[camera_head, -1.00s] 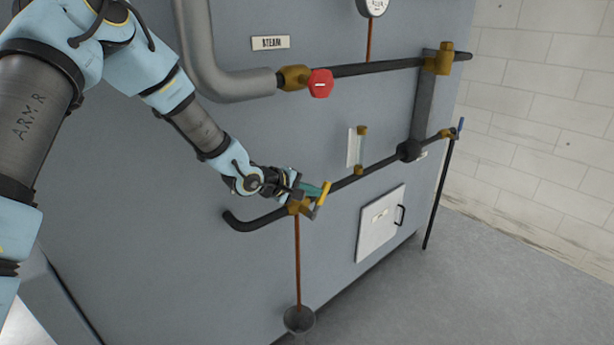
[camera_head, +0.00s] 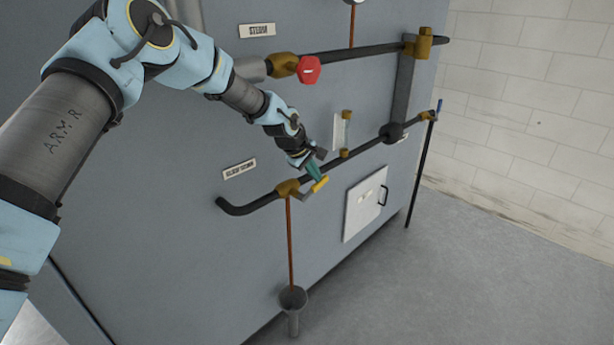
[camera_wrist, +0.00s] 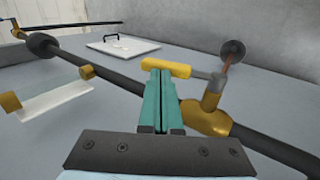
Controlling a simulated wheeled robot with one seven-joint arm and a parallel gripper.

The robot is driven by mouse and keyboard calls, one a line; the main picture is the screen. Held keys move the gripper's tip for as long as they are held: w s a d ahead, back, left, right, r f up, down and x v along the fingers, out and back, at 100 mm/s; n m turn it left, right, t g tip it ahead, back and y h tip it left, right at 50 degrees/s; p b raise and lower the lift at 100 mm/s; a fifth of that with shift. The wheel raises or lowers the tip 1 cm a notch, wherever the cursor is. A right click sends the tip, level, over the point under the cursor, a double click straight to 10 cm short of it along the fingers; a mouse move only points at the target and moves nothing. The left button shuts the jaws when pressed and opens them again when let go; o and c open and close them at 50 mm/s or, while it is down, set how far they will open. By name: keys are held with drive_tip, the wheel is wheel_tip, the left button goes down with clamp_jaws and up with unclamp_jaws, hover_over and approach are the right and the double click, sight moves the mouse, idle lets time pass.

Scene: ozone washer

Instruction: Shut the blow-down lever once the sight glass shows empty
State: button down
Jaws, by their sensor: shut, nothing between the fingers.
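The blow-down lever has a yellow grip (camera_head: 320,184) on a short grey arm, fixed to a brass valve (camera_head: 288,188) on the lower black pipe. In the wrist view the yellow grip (camera_wrist: 168,68) lies just past my fingertips, with the brass valve (camera_wrist: 208,114) to their right. My gripper (camera_head: 316,172) is shut and empty, its teal fingertips (camera_wrist: 159,80) right at the grip; I cannot tell if they touch. The sight glass (camera_head: 339,131) stands above the pipe, further right; it also shows in the wrist view (camera_wrist: 60,102). Its level is too small to read.
A copper pipe (camera_head: 290,240) drops from the valve to a grey funnel (camera_head: 293,298). A red steam handle (camera_head: 309,70) is on the upper pipe. A white hatch (camera_head: 365,203) is lower right. The floor (camera_head: 440,270) is clear.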

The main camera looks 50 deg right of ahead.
drive_tip(key=shift+s+d+f+y+b, duration=0.1)
drive_tip(key=shift+d+f+y+b, duration=0.2)
drive_tip(key=shift+f+y+b, duration=0.1)
drive_tip(key=shift+d+f+b, duration=0.4)
drive_tip(key=shift+f+b, duration=0.2)
drive_tip(key=shift+b, duration=0.55)
drive_tip(key=shift+s+f, duration=0.1)
drive_tip(key=shift+f, duration=0.05)
drive_tip(key=b+v, duration=0.3)
drive_tip(key=v, duration=0.8)
drive_tip(key=shift+d, duration=0.1)
